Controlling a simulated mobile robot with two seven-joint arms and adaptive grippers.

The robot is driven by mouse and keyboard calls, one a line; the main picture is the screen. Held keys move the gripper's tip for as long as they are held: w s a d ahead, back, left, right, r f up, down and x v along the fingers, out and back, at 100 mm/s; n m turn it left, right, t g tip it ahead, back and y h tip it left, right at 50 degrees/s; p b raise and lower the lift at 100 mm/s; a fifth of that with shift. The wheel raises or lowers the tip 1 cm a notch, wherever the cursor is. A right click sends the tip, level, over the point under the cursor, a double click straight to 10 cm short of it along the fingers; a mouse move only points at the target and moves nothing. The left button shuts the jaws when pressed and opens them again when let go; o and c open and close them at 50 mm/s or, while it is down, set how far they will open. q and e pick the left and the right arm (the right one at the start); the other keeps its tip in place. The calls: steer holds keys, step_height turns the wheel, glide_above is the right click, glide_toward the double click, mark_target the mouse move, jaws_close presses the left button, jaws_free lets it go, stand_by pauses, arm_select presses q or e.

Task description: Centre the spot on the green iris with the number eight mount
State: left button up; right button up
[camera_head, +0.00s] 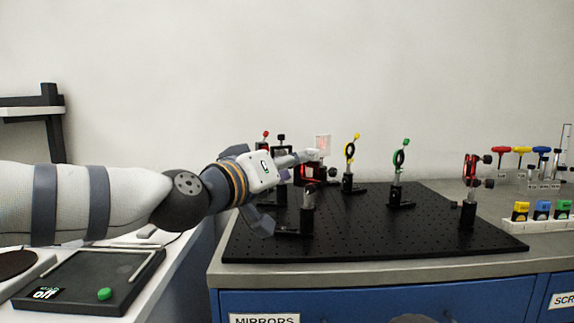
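The green iris (398,160) stands upright on a black post on the right half of the black breadboard (440,238). I cannot make out a spot on it. My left gripper (312,156) reaches in from the left, with its fingertips at the top of a red and black mount (312,174) on a post. The fingers overlap in this view, so I cannot tell whether they are open or touch the mount. Another red and black mount (469,168) stands at the board's right side. No number eight is legible on either mount.
A yellow iris (350,152) and a pale card (322,144) stand behind the reached mount. More optics stand behind my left gripper. Coloured hex keys (521,151) and a white rack (545,225) of coloured blocks are at the right. The board's front right is clear.

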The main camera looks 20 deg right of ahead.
arm_select(q)
steer(key=v, duration=1.2)
